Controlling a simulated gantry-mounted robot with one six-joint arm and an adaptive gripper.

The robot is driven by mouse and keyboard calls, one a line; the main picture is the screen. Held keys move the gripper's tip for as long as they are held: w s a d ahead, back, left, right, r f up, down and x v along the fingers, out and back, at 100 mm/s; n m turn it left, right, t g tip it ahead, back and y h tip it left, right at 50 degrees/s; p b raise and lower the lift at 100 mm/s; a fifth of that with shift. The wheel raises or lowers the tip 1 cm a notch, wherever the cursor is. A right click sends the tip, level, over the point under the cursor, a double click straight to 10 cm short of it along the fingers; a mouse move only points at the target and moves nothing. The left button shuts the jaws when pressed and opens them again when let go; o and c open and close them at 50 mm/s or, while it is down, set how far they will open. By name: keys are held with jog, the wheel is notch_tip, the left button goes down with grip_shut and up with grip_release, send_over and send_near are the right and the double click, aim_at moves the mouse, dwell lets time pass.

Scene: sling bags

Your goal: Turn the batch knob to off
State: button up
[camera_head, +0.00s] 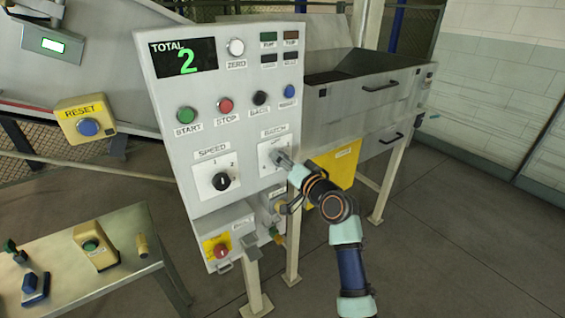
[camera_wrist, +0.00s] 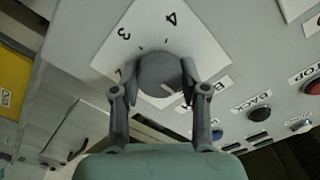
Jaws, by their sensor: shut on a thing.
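The batch knob sits on a white plate (camera_head: 268,164) labelled BATCH, at the lower right of the grey control panel (camera_head: 247,101). My gripper (camera_head: 281,157) reaches it from the lower right in the head view and hides most of the knob. In the wrist view the round grey knob (camera_wrist: 160,73) lies between the two fingers of my gripper, which are shut on it. The digits 3 and 4 show on the plate beside the knob. The gripper hides other marks, so I cannot tell which setting the knob points to.
The speed knob (camera_head: 221,181) is left of the batch plate. Start (camera_head: 186,115), stop (camera_head: 225,105), back (camera_head: 260,98) and another blue button (camera_head: 289,91) sit above. A red button on a yellow plate (camera_head: 220,251) is below. A yellow bin (camera_head: 335,167) stands right.

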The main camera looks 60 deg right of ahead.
dwell(0.3)
jog(key=o, duration=1.1)
jog(key=shift+o, duration=0.2)
jog(key=shift+s, duration=0.15)
jog(key=v, duration=1.1)
jog(key=shift+s+a, duration=0.15)
jog(key=shift+s, duration=0.2)
